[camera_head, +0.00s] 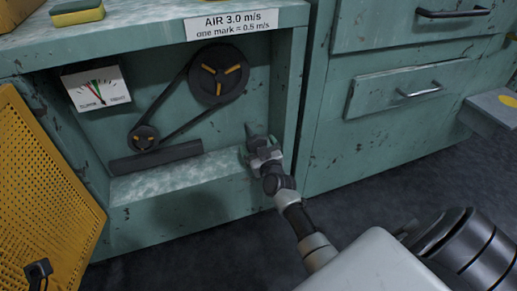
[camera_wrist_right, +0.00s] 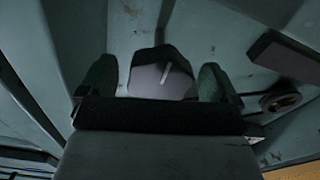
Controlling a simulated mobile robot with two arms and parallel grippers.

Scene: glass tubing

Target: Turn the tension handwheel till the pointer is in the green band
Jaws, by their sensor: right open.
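The gauge (camera_head: 96,87) is a white dial on the back wall of the open bay, with a red and a green mark and a thin dark needle. The needle's exact place against the green band is too small to tell. A dark grey knob-like part, apparently the handwheel (camera_head: 253,131), is at the bay's right side. My right gripper (camera_head: 260,152) is at it. In the right wrist view the open fingers (camera_wrist_right: 158,78) stand on either side of a grey part (camera_wrist_right: 160,80) with a pale line. Contact cannot be told.
A large pulley (camera_head: 218,75) and a small pulley (camera_head: 143,137) carry a belt left of the gripper. A yellow perforated guard (camera_head: 40,190) hangs open at left. A dark bar (camera_head: 155,158) lies below the small pulley. Drawers (camera_head: 410,92) stand at right.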

